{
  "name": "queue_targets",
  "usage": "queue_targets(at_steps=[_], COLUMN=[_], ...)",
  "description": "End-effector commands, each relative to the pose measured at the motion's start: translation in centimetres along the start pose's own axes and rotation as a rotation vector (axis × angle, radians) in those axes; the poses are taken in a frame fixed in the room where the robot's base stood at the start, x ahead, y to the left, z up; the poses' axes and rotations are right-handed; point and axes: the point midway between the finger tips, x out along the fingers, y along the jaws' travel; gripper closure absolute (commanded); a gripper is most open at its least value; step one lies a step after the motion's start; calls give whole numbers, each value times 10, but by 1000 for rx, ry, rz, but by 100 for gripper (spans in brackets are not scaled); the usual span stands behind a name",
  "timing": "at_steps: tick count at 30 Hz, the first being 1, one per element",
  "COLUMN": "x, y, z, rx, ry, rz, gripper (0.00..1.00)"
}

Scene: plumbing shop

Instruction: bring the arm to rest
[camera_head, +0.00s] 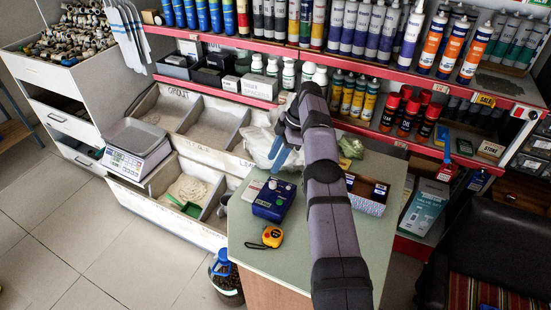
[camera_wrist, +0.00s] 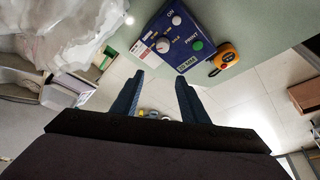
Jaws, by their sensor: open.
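My gripper (camera_head: 279,155) is above the far left part of the green counter (camera_head: 262,261) in the head view. In the wrist view its two blue fingers (camera_wrist: 157,100) stand apart with nothing between them. My grey arm crosses the counter and hides part of it. A blue box (camera_head: 274,201) with knobs and a "PRINT" button sits on the counter, nearer than the gripper; the wrist view shows it too (camera_wrist: 175,37). A yellow tape measure (camera_head: 272,236) lies next to it.
A white plastic bag (camera_head: 262,146) lies close beside the gripper. A small carton (camera_head: 367,194) stands right of my arm. Shelves of bottles and tubes (camera_head: 360,28) rise behind. Bins with a scale (camera_head: 137,150) stand left. Open tiled floor (camera_head: 80,240) lies at front left.

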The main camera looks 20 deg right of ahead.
Motion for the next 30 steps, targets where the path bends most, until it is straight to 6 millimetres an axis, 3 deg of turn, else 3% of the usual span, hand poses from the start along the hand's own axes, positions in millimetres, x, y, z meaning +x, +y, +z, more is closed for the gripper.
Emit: queue_targets(at_steps=[17,23,30], x=[-3,-12,-27], y=[0,-6,-33], z=[-4,-18,-43], rx=[30,166,423], ry=[-7,-41,-111], rz=[-2,-5,9], gripper=[60,60,60])
